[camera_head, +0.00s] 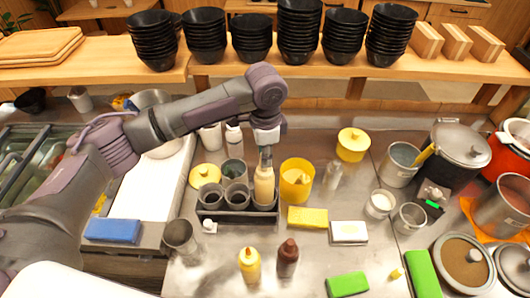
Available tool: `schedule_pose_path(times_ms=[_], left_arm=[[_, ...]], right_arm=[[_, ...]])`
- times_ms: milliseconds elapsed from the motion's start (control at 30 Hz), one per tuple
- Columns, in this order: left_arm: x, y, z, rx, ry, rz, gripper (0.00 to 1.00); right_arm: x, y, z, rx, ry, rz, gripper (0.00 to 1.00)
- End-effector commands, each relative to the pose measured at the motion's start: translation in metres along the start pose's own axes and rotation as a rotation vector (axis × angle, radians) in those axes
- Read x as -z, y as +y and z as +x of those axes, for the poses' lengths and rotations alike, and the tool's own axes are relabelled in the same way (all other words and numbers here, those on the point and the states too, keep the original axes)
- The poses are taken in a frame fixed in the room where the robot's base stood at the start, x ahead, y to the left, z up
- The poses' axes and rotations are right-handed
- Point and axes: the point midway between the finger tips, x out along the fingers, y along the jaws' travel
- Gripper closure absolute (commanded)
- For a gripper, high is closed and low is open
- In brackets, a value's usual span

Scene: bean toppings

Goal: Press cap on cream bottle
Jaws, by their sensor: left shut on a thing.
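The cream bottle (264,186) stands upright in the right part of a dark rack (235,216) on the steel counter. My left gripper (265,164) comes straight down over it and is shut at its top. The fingers hide the bottle's top, so I cannot tell whether a cap sits on it or how it is seated. A small white piece (209,226) lies by the rack's front left corner; I cannot tell if it is a cap. My right gripper is not in view.
Grey cups stand in the rack beside the bottle. A yellow container (297,181) is close on the right. A yellow squeeze bottle (249,265) and a brown one (287,258) stand in front. Stacked black bowls (299,30) line the shelf behind.

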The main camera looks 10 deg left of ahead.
Motion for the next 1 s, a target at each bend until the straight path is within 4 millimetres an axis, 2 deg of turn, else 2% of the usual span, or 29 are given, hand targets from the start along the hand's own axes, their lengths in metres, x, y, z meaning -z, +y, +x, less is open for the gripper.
schedule_pose_path(times_ms=[267,967,1000], left_arm=[[0.0,0.001,0.008,-0.001,-0.001,0.001,0.87],[0.0,0.0,0.012,0.0,0.0,0.0,0.87],[0.0,0.0,0.012,0.0,0.0,0.0,0.7]], right_arm=[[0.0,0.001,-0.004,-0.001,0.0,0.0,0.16],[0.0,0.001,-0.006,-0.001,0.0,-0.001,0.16],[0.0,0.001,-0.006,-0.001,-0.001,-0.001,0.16]])
